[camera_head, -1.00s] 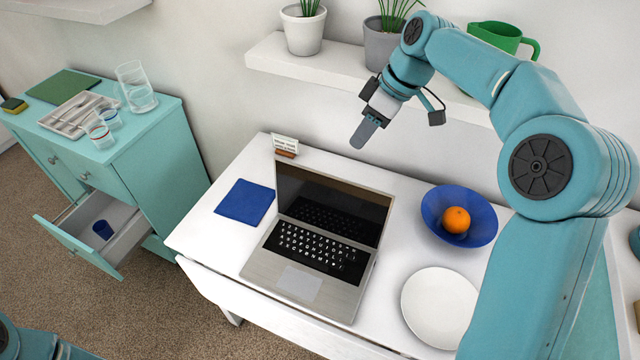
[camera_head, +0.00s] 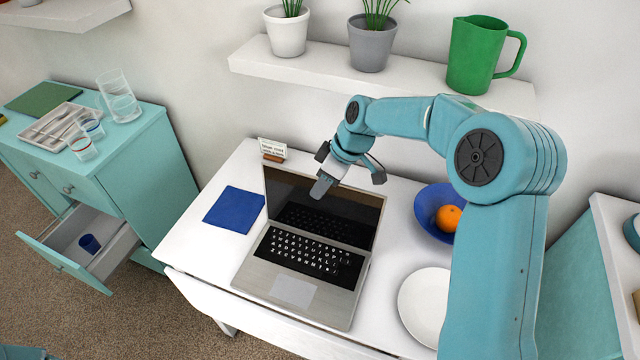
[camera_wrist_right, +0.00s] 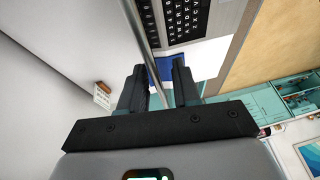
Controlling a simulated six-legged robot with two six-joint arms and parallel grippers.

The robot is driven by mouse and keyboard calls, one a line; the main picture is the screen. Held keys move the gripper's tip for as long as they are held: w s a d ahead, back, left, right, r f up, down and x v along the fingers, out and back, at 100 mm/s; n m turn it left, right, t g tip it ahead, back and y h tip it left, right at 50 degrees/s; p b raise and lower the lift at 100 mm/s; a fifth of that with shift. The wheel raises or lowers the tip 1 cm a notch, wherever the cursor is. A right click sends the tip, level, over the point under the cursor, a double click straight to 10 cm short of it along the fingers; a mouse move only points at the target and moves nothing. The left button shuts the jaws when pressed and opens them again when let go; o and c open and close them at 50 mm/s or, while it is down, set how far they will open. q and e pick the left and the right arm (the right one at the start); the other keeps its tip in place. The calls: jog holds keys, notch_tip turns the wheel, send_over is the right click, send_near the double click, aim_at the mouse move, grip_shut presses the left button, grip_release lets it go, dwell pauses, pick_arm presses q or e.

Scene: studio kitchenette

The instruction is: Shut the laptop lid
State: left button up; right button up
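The laptop (camera_head: 290,291) sits open on the white table, its keyboard towards the front. Its lid (camera_head: 350,211) stands up with a dark screen. My right gripper (camera_head: 321,188) is at the lid's upper edge, overlapping it in the head view; contact cannot be told. In the right wrist view the two dark fingers (camera_wrist_right: 160,88) are apart, and the lid's thin edge (camera_wrist_right: 148,25) runs down towards the gap between them. Part of the keyboard (camera_wrist_right: 186,18) shows beyond. My left gripper is out of view.
A blue cloth (camera_head: 234,209) lies left of the laptop. A blue bowl (camera_head: 424,212) with an orange (camera_head: 448,218) and a white plate (camera_head: 420,300) are right of it. A small sign (camera_head: 271,149) stands behind. A shelf (camera_head: 300,75) with pots and a green jug (camera_head: 474,58) hangs above.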

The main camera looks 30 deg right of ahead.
jog(key=shift+w+a+f, duration=0.25)
jog(key=shift+a+f, duration=0.15)
jog(key=shift+f, duration=0.1)
jog(key=shift+d, duration=0.15)
grip_shut()
dwell(1.0)
